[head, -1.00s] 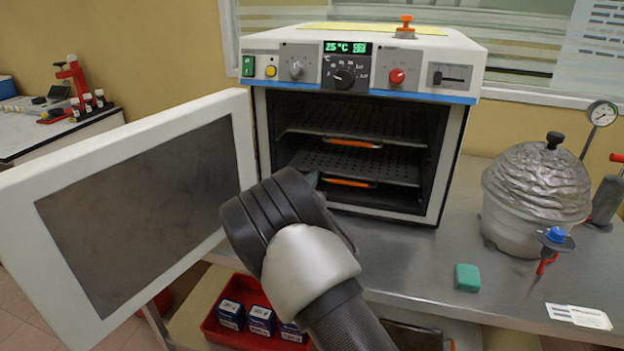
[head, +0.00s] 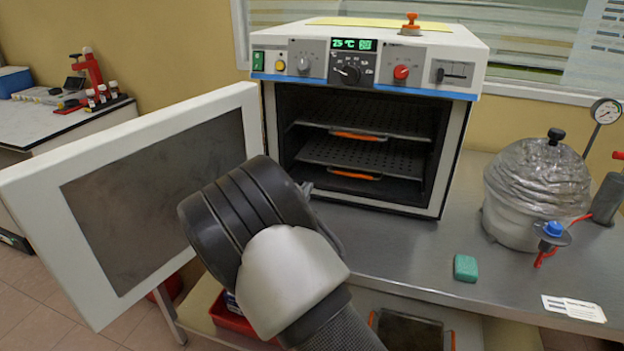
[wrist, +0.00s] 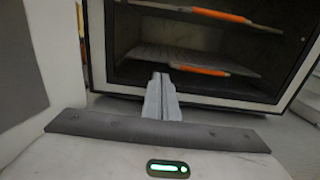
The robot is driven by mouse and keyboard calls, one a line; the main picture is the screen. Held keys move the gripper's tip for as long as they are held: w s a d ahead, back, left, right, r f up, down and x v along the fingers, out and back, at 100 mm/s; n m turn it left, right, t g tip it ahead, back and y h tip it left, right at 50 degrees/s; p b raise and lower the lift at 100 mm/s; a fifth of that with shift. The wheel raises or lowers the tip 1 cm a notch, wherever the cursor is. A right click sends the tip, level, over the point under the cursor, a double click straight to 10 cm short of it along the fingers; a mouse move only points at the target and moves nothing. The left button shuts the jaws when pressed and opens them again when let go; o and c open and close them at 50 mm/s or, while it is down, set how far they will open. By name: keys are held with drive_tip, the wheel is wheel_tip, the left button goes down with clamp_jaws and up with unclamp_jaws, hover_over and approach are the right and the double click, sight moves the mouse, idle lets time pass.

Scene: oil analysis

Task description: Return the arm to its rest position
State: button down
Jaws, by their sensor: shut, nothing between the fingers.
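My gripper (wrist: 161,98) shows in the wrist view with its two fingers together and nothing between them. It points toward the open oven (head: 361,105), just outside its lower front edge. In the head view my arm's dark wrist covers most of the gripper; only a small fingertip part shows beside the oven's lower left corner. The oven holds perforated shelves with orange handles (head: 356,174). Its door (head: 150,190) hangs wide open to the left, close beside my arm.
A foil-covered vessel (head: 537,195) with a gauge stands on the bench's right side. A green block (head: 466,268) and paper cards (head: 573,308) lie on the bench (head: 400,250). A red bin (head: 232,318) sits below. The bench between oven and green block is clear.

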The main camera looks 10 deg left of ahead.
drive_tip(key=s+d+r+m+g+h, duration=0.25)
drive_tip(key=d+m, duration=0.25)
drive_tip(key=d, duration=0.4)
drive_tip(key=s+d+r+m+g+h, duration=0.2)
drive_tip(key=d+r+m+g+h, duration=0.15)
drive_tip(key=d+m, duration=0.45)
drive_tip(key=s+d+r+m+g+h, duration=0.2)
drive_tip(key=s+d+r+m+g, duration=0.1)
drive_tip(key=d, duration=0.8)
drive_tip(key=s+d+r+m+g+y, duration=0.1)
drive_tip(key=s+d+r+m+g, duration=0.1)
drive_tip(key=s+d+m+g, duration=0.4)
drive_tip(key=s+a+r+m+t+y, duration=0.15)
drive_tip(key=s+m+y, duration=0.25)
drive_tip(key=s+m, duration=0.55)
drive_tip(key=s+d+r+m+t+y, duration=0.15)
drive_tip(key=s+m+y, duration=0.3)
drive_tip(key=s, duration=0.95)
wheel_tip(320, 180, up, 19)
drive_tip(key=a+n+p, duration=0.1)
drive_tip(key=p, duration=1.8)
drive_tip(key=shift+w+r+p, duration=0.2)
drive_tip(key=shift+w+p, duration=0.15)
drive_tip(key=shift+p, duration=0.05)
drive_tip(key=shift+a, duration=0.1)
